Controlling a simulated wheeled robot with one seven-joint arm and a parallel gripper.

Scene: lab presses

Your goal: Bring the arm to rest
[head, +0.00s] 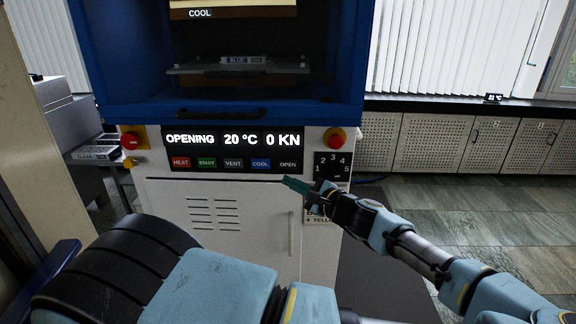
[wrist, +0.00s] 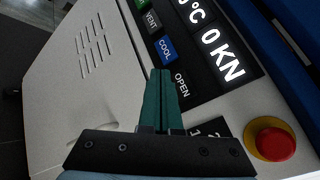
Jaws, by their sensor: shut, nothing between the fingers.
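My gripper (head: 297,186) is shut and empty, its dark green fingers pressed together. In the head view it is just in front of the press panel, below the OPEN button (head: 288,165). In the wrist view the fingertips (wrist: 160,75) are close to the COOL button (wrist: 166,48) and the OPEN button (wrist: 181,85); whether they touch the panel I cannot tell. My arm reaches in from the lower right.
The blue press (head: 120,75) stands ahead, its display (head: 232,139) reading OPENING, 20 °C, 0 KN. A plate marked BLUE (head: 245,60) lies inside. Red stop buttons (head: 335,137) flank the panel. Tiled floor (head: 490,215) at right is clear.

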